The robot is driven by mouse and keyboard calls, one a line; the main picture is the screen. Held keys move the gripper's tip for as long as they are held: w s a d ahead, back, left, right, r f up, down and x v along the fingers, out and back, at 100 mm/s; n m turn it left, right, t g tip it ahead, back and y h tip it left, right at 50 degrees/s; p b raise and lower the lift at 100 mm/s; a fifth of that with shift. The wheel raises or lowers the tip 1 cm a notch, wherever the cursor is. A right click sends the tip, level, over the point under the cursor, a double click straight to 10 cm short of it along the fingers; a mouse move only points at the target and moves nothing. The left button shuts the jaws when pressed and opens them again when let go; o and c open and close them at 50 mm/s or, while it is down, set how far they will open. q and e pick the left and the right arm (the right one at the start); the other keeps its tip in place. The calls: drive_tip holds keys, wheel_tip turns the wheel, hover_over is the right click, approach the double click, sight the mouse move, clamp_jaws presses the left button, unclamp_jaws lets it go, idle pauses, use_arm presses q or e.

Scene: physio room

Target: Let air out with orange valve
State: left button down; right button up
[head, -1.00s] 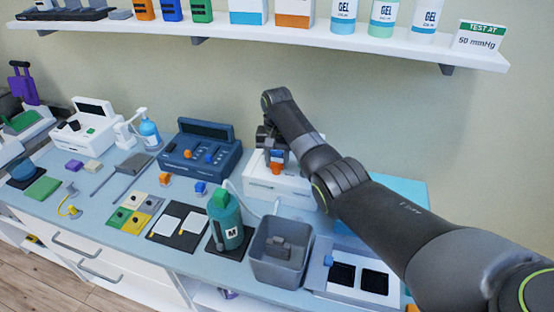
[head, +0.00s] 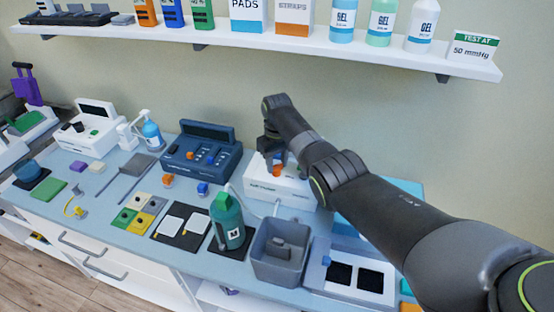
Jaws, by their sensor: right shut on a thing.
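A white box-shaped device (head: 288,192) stands at the back of the counter, right of the blue console. The orange valve (head: 277,171) shows at its top, with a small blue part just above it. My right gripper (head: 274,160) is lowered over this device from behind and is shut on the orange valve. The fingertips are small and partly hidden, so the exact grip is hard to see. My left gripper is not in view.
A blue console (head: 201,155) stands left of the device. A green bottle (head: 229,222) and a grey bin (head: 279,262) stand in front. A sign reading 50 mmHg (head: 473,48) stands on the shelf (head: 300,42) above. My right arm covers the counter's right side.

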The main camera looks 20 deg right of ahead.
drive_tip(key=n, duration=0.4)
drive_tip(key=shift+r+n+p, duration=0.1)
drive_tip(key=shift+n+p, duration=0.2)
drive_tip(key=shift+w+n, duration=0.1)
drive_tip(key=shift+n, duration=1.5)
drive_tip(key=o, duration=1)
drive_tip(key=shift+r+b, duration=0.35)
drive_tip(key=shift+r, duration=3.35)
